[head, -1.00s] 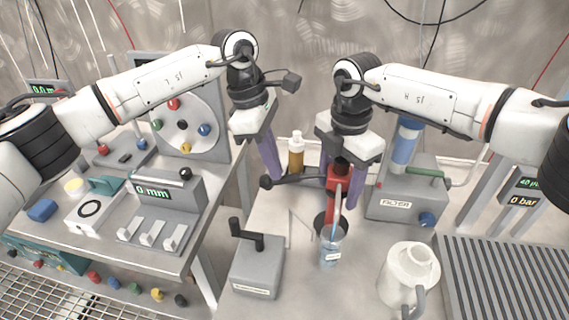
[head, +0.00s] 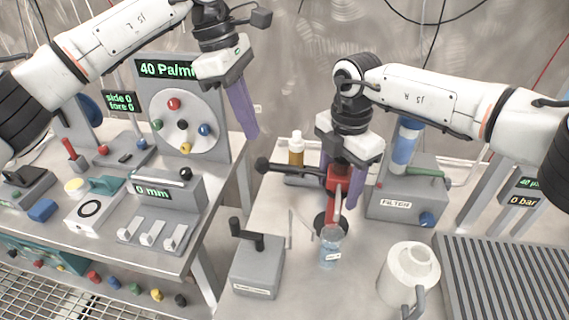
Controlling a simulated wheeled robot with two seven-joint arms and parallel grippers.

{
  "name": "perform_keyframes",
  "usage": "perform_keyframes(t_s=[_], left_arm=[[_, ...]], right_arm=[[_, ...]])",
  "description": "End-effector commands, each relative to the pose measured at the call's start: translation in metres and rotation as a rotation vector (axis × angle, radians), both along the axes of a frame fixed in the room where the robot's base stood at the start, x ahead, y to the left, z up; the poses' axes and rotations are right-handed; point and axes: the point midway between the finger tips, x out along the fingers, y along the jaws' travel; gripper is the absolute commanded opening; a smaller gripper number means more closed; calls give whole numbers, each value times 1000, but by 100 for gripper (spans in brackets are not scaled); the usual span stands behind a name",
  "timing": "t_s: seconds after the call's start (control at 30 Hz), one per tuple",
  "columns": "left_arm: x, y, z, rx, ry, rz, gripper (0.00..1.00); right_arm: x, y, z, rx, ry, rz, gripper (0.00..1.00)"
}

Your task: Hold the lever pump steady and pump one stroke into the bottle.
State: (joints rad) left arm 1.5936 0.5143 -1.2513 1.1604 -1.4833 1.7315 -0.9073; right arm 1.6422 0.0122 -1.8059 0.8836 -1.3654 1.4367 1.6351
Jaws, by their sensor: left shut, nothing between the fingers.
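The lever pump (head: 332,206) is red and stands upright at the middle of the bench. Its black lever arm (head: 295,169) reaches out to the left and ends in a round knob (head: 262,164). My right gripper (head: 345,195) has its purple fingers on either side of the pump's red upper body and appears shut on it. The small clear bottle (head: 330,254) with a white label stands in front of the pump, with pale blue liquid in it. My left gripper (head: 250,134) is shut and empty, above and left of the lever knob, apart from it.
A grey crank box (head: 257,265) stands left of the bottle, a white jug (head: 408,275) to its right. Behind are an amber bottle (head: 297,156) and the filter unit (head: 402,190). A control bench (head: 180,262) is at the left.

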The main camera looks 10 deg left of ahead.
Motion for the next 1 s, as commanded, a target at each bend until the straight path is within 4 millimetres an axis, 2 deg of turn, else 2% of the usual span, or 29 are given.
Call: perform_keyframes(t_s=[0.1, 0.3, 1.0], left_arm=[[0, 4, 17, 1, -2, 0, 0], [0, 7, 29, 1, 0, -1, 0], [0, 7, 29, 1, 1, -1, 0]], right_arm=[[0, 0, 0, 0, -1, 0, 28], [0, 0, 0, 0, -1, 0, 28], [0, 0, 0, 0, -1, 0, 28]])
